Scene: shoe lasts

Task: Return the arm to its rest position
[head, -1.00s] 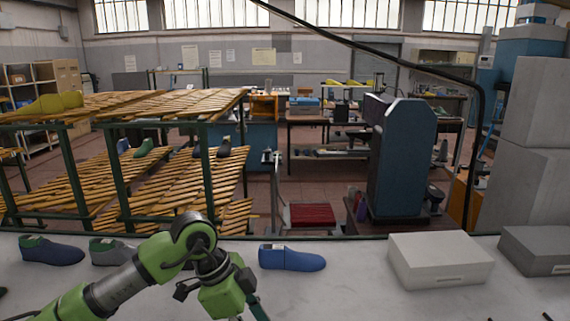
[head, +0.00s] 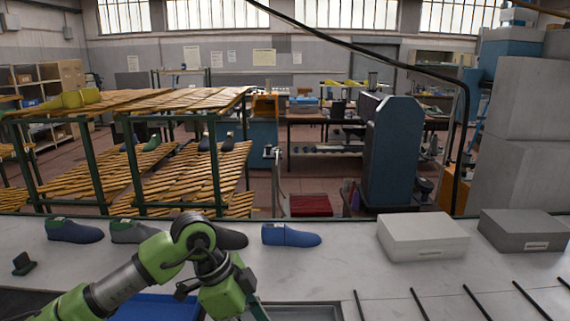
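My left arm comes in from the lower left over the table (head: 345,270). Its gripper (head: 259,311) is mostly cut off by the bottom edge; only a dark finger part shows, so its opening and anything in it are hidden. Shoe lasts stand in a row along the table's far side: a dark blue one with green (head: 75,231), a grey-green one (head: 128,233), a dark one (head: 232,239) partly behind my arm, and a blue one (head: 290,236). The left gripper is nearer than this row. My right arm is not in view.
A white box (head: 422,237) and a grey box (head: 523,231) sit at the table's right. A blue bin (head: 155,308) and a grey tray (head: 300,312) show at the near edge. Dark rods (head: 475,302) lie at near right. Wooden racks (head: 180,100) stand beyond the table.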

